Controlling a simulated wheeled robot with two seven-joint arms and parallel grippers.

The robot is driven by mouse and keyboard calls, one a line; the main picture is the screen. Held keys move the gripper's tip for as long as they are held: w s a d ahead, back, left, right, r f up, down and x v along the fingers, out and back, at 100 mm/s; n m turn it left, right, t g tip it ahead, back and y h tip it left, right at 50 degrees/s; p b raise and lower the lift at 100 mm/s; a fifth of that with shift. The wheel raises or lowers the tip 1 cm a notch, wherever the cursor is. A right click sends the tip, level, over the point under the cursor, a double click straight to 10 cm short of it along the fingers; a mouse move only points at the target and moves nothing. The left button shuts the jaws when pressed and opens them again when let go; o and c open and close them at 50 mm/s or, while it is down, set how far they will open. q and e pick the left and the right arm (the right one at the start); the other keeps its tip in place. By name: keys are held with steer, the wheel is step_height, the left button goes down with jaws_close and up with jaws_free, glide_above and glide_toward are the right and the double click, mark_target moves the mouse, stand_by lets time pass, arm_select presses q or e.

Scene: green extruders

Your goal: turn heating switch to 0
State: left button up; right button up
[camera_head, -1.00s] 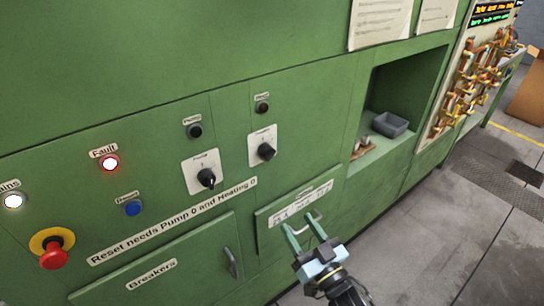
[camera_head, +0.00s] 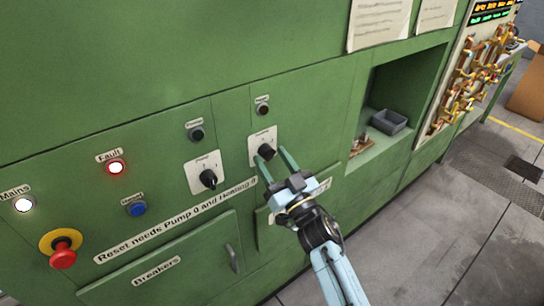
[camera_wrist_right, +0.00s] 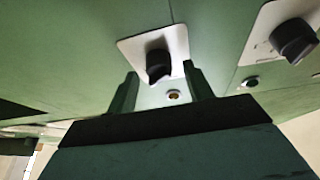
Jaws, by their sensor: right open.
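The heating switch (camera_head: 265,150) is a black rotary knob on a white square plate on the green panel. It also shows in the wrist view (camera_wrist_right: 158,64). My right gripper (camera_head: 271,157) is open, with its two green fingers pointing at the panel, just in front of and below the knob. In the wrist view the knob stands between and slightly beyond the open fingertips (camera_wrist_right: 160,82). I cannot tell whether either finger touches it. The plate's markings are too small to read. My left gripper is not in view.
The pump switch (camera_head: 208,178) is on a similar plate to the left. A lit fault lamp (camera_head: 116,167), a blue reset button (camera_head: 136,208) and a red emergency stop (camera_head: 63,255) are further left.

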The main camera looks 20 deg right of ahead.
steer(key=shift+w+a+r, duration=0.1)
steer(key=shift+w+r, duration=0.05)
steer(key=shift+w, duration=0.2)
steer(key=shift+c, duration=0.3)
steer(key=c, duration=0.9)
steer(key=shift+n, duration=0.5)
steer(key=n+g+y, duration=0.1)
steer(key=n+y, duration=0.1)
steer(key=n, duration=0.3)
steer(key=n+g+y+p, duration=0.1)
steer(key=n+g+y, duration=0.1)
steer(key=n, duration=0.3)
steer(key=n+g+y, duration=0.2)
steer(key=n, duration=0.3)
steer(key=shift+d+n+y, duration=0.25)
steer(key=shift+n+y, duration=0.15)
